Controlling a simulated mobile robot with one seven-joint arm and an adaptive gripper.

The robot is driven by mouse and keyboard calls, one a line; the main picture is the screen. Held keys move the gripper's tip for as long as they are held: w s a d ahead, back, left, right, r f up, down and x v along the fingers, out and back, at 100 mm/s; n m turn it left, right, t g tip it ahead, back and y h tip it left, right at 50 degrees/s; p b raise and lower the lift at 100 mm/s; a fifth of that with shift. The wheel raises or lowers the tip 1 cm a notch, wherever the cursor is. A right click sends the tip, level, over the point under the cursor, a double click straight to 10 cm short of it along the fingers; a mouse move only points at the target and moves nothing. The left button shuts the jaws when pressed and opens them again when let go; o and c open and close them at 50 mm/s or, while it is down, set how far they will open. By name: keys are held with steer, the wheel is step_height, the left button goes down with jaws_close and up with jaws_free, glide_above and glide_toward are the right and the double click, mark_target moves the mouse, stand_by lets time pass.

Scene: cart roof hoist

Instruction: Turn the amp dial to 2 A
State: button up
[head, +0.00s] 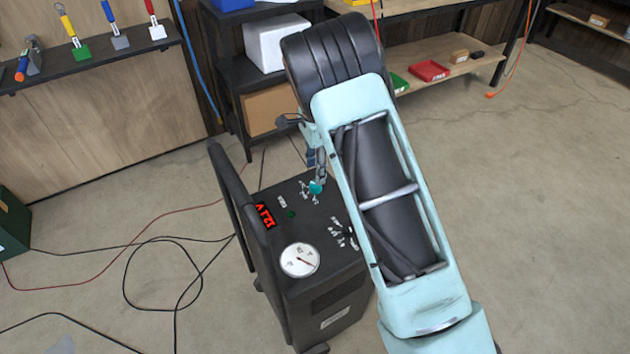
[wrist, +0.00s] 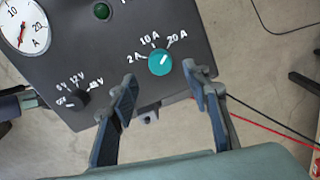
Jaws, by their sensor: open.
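The amp dial is a teal knob with a white mark on the top panel of a black wheeled charger (head: 335,285). It shows in the head view (head: 316,188) and in the wrist view (wrist: 158,64). Labels 2 A, 10 A and 20 A arc around it, and its white mark points up and right, toward 20 A. My gripper (wrist: 160,84) is open and empty, with its fingertips on either side of the dial's near side, apparently apart from it. In the head view my gripper (head: 319,165) is small and partly hidden by my arm.
A black voltage knob (wrist: 75,99) sits left of my fingers. A round gauge (head: 300,260), a red display (head: 265,216) and a green lamp (wrist: 101,11) share the panel. The charger's handle (head: 232,190) rises at its left. Cables (head: 165,240) lie on the floor.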

mark_target(315, 187)
steer(key=shift+f, duration=2.75)
steer(key=c, duration=1.2)
